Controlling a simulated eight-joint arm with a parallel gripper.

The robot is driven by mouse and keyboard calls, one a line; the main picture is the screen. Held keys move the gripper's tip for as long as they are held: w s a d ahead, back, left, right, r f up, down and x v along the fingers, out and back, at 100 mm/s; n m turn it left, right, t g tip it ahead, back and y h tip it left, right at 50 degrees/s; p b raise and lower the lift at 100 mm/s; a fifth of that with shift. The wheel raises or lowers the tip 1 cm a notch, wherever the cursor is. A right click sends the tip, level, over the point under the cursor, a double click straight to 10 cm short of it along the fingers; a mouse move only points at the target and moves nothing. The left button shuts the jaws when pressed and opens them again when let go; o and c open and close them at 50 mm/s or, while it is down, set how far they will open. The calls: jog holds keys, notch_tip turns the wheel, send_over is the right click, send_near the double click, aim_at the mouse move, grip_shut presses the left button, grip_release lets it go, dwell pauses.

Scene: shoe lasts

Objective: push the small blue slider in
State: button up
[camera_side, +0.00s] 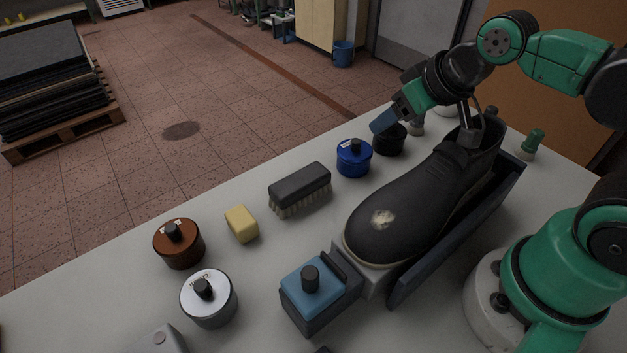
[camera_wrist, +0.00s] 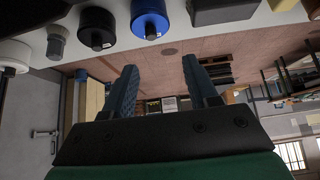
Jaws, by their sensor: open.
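The small blue slider (camera_side: 305,291) is a light blue block with a black knob on top. It sits on a dark housing at the toe end of the black shoe (camera_side: 398,212) in the side view. My gripper (camera_side: 382,121) is up and behind the shoe, far from the slider, tilted down and to the left near the black jar (camera_side: 389,142). In the wrist view my gripper (camera_wrist: 159,68) has its two blue fingers apart with nothing between them. The slider does not show in the wrist view.
A blue jar (camera_side: 354,160), a dark brush (camera_side: 300,190), a yellow block (camera_side: 241,224), a brown jar (camera_side: 179,246) and a white-topped jar (camera_side: 209,303) stand along the table (camera_side: 110,300). A dark rail (camera_side: 455,235) runs beside the shoe.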

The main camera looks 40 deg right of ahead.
jog(key=shift+o, duration=0.3)
jog(key=n+g, duration=0.7)
jog(key=n, duration=0.6)
send_over(309, 273)
jog(key=shift+w+d+f, duration=0.2)
jog(key=shift+w+d, duration=0.05)
jog(key=shift+w, duration=0.05)
jog(key=shift+s+a, duration=0.25)
jog(key=shift+n, duration=0.3)
jog(key=shift+f, duration=2.8)
grip_shut()
